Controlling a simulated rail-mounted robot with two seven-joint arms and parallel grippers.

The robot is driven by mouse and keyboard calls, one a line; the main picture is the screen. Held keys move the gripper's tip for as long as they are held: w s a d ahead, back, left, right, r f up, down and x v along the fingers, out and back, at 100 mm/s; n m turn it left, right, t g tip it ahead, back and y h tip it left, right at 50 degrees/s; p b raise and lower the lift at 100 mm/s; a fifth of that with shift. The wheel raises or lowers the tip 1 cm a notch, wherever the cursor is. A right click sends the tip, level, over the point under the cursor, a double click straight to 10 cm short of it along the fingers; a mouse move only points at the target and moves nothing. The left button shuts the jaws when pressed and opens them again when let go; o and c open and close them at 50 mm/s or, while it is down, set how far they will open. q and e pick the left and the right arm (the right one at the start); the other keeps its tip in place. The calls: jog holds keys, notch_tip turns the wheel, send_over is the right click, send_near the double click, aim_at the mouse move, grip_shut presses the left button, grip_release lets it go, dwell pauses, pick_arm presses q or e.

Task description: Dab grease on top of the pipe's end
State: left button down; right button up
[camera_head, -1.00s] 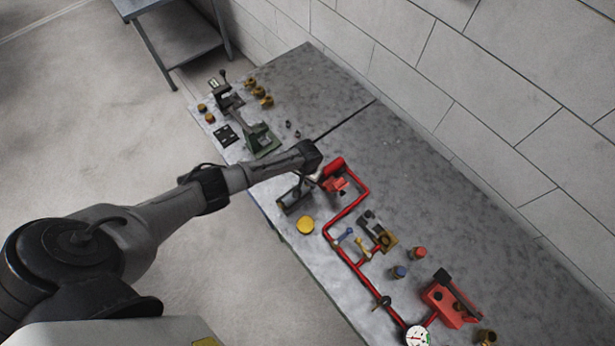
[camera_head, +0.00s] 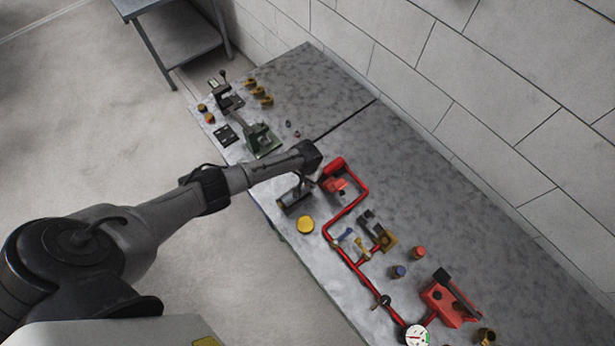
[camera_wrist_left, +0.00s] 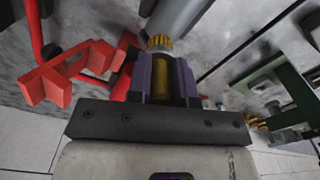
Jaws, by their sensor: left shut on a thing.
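The grey pipe (camera_head: 294,200) lies on a small stand near the bench's front edge, and its grey body also shows at the top of the left wrist view (camera_wrist_left: 184,16). My left gripper (camera_wrist_left: 164,70), with purple fingers, is shut on a brass-coloured tool (camera_wrist_left: 162,78). A gold ribbed end (camera_wrist_left: 160,42) lies just beyond the fingers, close to the pipe's end. I cannot tell whether it belongs to the tool or the pipe, nor whether they touch. A yellow round tin (camera_head: 306,225) stands beside the pipe. My right gripper is not in view.
Red piping (camera_head: 345,212) with a red clamp (camera_head: 338,182) runs just right of the gripper. A green vise (camera_head: 262,140) stands to the upper left. A gauge (camera_head: 416,335) and a red vise (camera_head: 447,302) stand at the lower right. The bench's back right is clear.

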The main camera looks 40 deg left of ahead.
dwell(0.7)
pick_arm(q)
jog(key=shift+w, duration=0.1)
jog(key=shift+w+f, duration=0.1)
jog(key=shift+w+d+b, duration=0.15)
jog(key=shift+w+b, duration=0.5)
jog(key=shift+w, duration=0.35)
jog(key=shift+r, duration=0.2)
notch_tip(320, 180, up, 6)
jog(key=p, duration=0.4)
jog(key=shift+f+p, duration=0.1)
jog(key=shift+p, duration=0.2)
